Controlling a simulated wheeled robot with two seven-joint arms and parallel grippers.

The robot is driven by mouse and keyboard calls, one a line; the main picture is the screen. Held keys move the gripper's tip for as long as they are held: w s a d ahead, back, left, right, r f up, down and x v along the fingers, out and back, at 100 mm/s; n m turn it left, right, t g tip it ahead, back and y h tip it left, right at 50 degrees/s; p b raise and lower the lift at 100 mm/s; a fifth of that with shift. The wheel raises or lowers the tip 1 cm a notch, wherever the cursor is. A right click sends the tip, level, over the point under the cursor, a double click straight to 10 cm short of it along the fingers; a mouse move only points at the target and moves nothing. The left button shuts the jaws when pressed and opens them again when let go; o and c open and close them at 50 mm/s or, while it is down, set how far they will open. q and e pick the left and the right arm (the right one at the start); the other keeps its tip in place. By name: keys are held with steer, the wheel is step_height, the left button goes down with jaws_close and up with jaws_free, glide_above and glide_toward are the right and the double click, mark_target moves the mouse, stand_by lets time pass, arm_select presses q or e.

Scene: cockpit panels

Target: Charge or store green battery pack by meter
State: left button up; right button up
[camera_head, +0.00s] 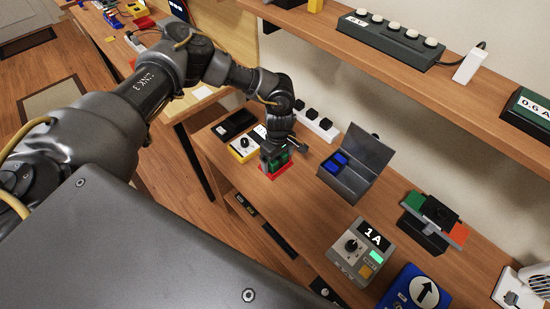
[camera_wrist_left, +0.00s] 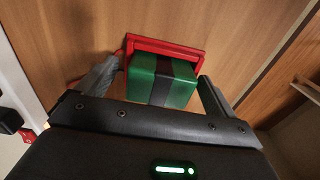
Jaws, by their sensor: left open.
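The green battery pack (camera_wrist_left: 165,82), with a dark band across it, stands at a red frame (camera_wrist_left: 178,46) on the wooden bench. In the head view the pack (camera_head: 275,162) is partly hidden by my left gripper (camera_head: 274,150), and the red frame (camera_head: 284,172) shows around its base. In the left wrist view my left gripper (camera_wrist_left: 152,85) is open, with one finger on each side of the pack; contact is not clear. A grey meter (camera_head: 360,248) reads "1 A", with a black knob and a lit green patch. My right gripper is not in view.
An open dark case (camera_head: 356,163) with blue items stands right of the gripper. A yellow-and-white device (camera_head: 243,149) and a power strip (camera_head: 317,124) are close to the gripper. A green-and-red stand (camera_head: 433,218) and blue arrow dial (camera_head: 415,290) are further right. A shelf (camera_head: 400,72) overhangs behind.

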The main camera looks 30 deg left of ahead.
arm_select(q)
steer(key=c, duration=1.4)
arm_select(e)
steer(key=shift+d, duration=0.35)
